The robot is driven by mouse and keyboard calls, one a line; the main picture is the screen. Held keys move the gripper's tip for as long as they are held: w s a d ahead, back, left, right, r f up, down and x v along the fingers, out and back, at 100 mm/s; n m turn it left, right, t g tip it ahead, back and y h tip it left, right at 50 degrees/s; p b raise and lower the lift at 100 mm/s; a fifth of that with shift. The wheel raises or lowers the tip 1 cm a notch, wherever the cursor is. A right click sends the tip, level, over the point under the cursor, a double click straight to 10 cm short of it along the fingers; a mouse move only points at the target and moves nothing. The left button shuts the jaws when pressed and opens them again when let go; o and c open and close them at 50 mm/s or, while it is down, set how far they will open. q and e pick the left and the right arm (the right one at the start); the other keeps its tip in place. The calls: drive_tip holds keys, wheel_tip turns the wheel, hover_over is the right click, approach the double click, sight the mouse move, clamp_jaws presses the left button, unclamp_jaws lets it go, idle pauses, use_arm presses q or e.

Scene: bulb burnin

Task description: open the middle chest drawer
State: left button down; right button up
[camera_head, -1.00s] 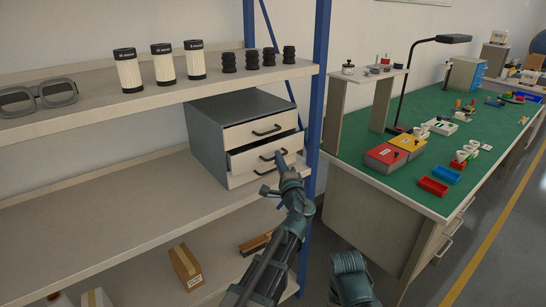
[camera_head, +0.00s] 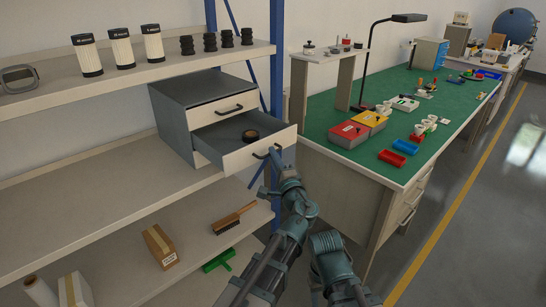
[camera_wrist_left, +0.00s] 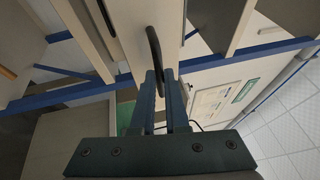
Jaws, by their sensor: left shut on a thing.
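The grey chest (camera_head: 172,117) stands on the middle shelf board. Its top drawer is shut. The middle drawer (camera_head: 222,135) is pulled well out, and a small round dark thing with a tan middle (camera_head: 250,136) lies inside it. My left gripper (camera_head: 273,153) is at the front of this drawer, shut on its dark handle. In the left wrist view the fingers (camera_wrist_left: 162,80) close around the end of the dark handle (camera_wrist_left: 153,45). The bottom drawer is mostly hidden below the open one. Part of my right arm shows at the bottom, but its gripper does not.
The blue rack post (camera_head: 277,70) stands close behind my left gripper. The green-topped workbench (camera_head: 330,105) is to the right. A brush (camera_head: 233,217) and a cardboard box (camera_head: 160,246) lie on the lower shelf. The middle shelf is clear left of the chest.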

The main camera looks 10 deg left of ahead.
use_arm(q)
drive_tip(key=c, duration=0.9)
unclamp_jaws()
